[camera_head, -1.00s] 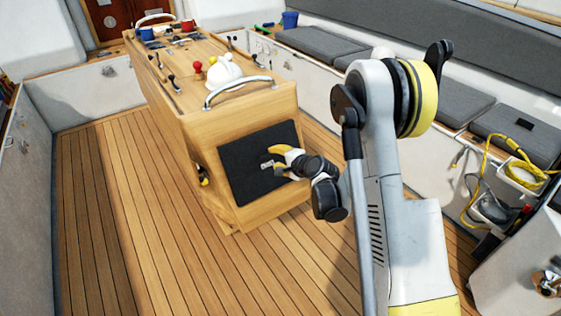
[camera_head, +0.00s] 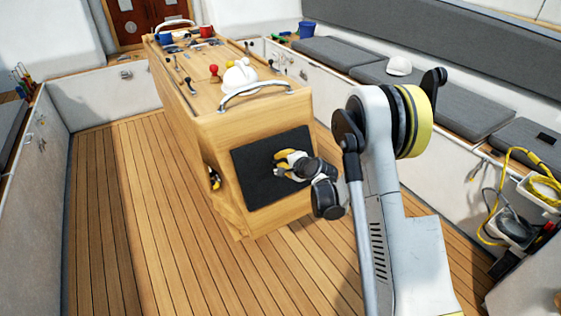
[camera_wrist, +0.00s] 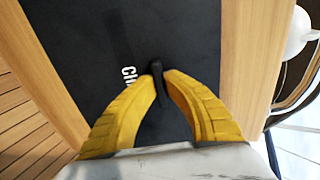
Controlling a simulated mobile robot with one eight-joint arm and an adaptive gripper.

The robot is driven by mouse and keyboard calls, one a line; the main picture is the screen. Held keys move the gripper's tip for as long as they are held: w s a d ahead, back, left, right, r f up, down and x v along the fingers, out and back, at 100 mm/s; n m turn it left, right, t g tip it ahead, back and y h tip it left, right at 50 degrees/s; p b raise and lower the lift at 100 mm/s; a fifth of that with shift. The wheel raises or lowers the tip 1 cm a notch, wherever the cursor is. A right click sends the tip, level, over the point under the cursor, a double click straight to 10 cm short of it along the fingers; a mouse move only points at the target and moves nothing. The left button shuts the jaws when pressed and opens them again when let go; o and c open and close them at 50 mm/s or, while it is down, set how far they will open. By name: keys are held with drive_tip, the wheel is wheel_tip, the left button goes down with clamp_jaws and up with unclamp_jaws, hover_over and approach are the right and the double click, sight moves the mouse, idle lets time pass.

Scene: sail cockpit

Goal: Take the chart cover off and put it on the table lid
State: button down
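The chart cover (camera_head: 270,185) is a dark, flat rectangular panel on the end face of the wooden table. It looks flat against the wood, and white lettering shows on it in the wrist view (camera_wrist: 100,45). A small black tab (camera_wrist: 156,68) stands out from it. My gripper (camera_head: 279,164) is at the cover's middle. In the wrist view its yellow fingers (camera_wrist: 162,75) are closed around the tab, with the tab pinched between the tips. The table lid (camera_head: 205,95) is the wooden top above the cover.
A white rounded object (camera_head: 240,76), a red knob (camera_head: 214,70), levers and a metal rail (camera_head: 255,88) are on the lid. Blue and red cups (camera_head: 207,31) are at its far end. Cushioned benches line the right. The wooden floor (camera_head: 110,190) left of the table is clear.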

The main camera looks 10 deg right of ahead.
drive_tip(key=shift+s+r, duration=0.1)
drive_tip(key=shift+s, duration=0.05)
drive_tip(key=shift+v, duration=2.9)
drive_tip(key=shift+r, duration=0.25)
